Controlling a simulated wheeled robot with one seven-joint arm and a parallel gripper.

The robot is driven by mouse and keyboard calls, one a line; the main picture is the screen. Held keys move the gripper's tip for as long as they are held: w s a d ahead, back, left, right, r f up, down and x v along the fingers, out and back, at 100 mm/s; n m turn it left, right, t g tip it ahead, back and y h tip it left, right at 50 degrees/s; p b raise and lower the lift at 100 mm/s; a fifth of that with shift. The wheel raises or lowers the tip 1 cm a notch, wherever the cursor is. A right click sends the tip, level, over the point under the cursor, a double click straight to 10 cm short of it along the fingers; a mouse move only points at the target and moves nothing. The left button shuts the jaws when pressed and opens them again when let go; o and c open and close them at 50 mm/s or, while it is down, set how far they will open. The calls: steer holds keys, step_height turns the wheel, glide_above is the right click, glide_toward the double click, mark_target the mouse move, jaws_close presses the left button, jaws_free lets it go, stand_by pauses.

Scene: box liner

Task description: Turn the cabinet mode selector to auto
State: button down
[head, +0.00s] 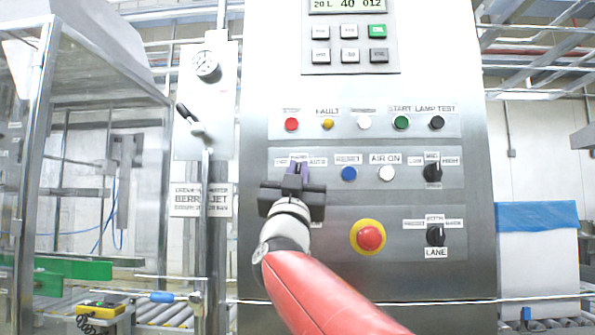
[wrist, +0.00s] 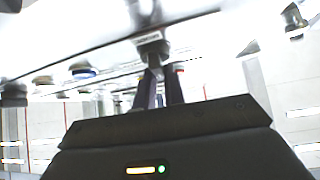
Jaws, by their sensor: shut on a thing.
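The steel cabinet front (head: 262,80) faces me. The mode selector sits in the middle row at left, under a small label strip (head: 302,161) whose right word reads AUTO. In the head view my gripper (head: 296,172) covers the selector, so its pointer direction cannot be read. In the wrist view a dark knob (wrist: 152,47) stands out from the panel, between the fingertips of my gripper (wrist: 161,74). The fingers are shut on it. My red and white arm reaches up from the lower right.
Beside the selector are a blue button (head: 349,173) and a white AIR ON button (head: 387,173). Two other black selectors, speed (head: 432,172) and lane (head: 435,235), stand farther right. A red emergency stop (head: 370,238) on yellow sits just right of my arm.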

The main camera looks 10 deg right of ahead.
steer(key=shift+w+a+f+m+g+h+p, duration=0.1)
steer(key=shift+m+g+h+p, duration=0.1)
steer(key=shift+m+g+h, duration=1.85)
steer(key=shift+w+d+f+m+g+h+p, duration=0.15)
steer(key=shift+m+g+h, duration=0.9)
steer(key=shift+m, duration=1.95)
steer(key=shift+w+a+f+m+g+h+p, duration=0.2)
steer(key=shift+m+g+h, duration=0.9)
steer(key=shift+m+g, duration=1.15)
steer(key=shift+s+r+m, duration=0.15)
steer(key=shift+m, duration=0.35)
steer(key=c, duration=1.5)
jaws_free()
steer(key=shift+s, duration=0.1)
steer(key=b+v, duration=0.2)
steer(key=v, duration=0.6)
steer(key=shift+r, duration=0.2)
